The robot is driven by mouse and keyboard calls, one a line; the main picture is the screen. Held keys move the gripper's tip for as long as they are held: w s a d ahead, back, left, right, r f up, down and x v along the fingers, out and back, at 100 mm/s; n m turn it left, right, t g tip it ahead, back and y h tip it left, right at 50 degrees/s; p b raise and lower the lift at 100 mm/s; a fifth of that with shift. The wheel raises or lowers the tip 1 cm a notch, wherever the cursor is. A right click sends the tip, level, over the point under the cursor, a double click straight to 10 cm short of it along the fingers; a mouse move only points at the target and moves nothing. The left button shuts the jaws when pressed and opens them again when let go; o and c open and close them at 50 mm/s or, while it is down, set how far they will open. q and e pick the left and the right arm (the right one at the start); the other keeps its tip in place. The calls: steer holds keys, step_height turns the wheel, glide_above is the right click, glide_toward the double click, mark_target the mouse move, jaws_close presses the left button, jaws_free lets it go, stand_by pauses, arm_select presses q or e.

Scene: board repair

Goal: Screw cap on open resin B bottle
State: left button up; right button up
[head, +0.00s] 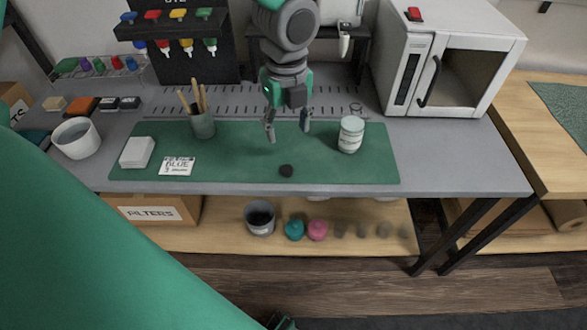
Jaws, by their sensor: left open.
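A white labelled bottle (351,136) stands upright on the right part of the green mat. Its top looks pale; the label is too small to read. A small dark round piece, which looks like a cap (286,171), lies on the mat near its front edge, left of the bottle and apart from it. My left gripper (288,130) points down above the mat, its two fingers spread and nothing between them. It is left of the bottle and behind the dark piece. My right gripper does not show.
The green mat (240,163) also carries a brush cup (202,125), a white block (137,152) and a "BLUE" card (177,166). A white bowl (77,138) stands at the left. A microwave (455,65) stands back right. The mat's front middle is mostly clear.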

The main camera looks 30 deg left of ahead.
arm_select(q)
steer(key=b, duration=0.2)
glide_above(288, 168)
steer(key=s, duration=0.1)
steer(key=f, duration=0.7)
steer(key=shift+d+f, duration=0.25)
steer(key=shift+f, duration=0.05)
steer(key=shift+d+f, duration=0.15)
steer(key=shift+f, duration=0.4)
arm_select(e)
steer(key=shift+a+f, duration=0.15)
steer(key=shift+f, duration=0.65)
arm_select(q)
steer(key=shift+a+f, duration=0.15)
steer(key=shift+a, duration=0.2)
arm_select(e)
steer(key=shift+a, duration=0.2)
arm_select(q)
steer(key=shift+a+f, duration=0.1)
steer(key=shift+f, duration=0.25)
steer(key=f, duration=0.1)
steer(key=w+f, duration=0.1)
steer(key=f, duration=0.1)
steer(key=shift+f+b, duration=0.3)
steer(key=shift+b, duration=0.05)
steer(key=shift+f, duration=0.4)
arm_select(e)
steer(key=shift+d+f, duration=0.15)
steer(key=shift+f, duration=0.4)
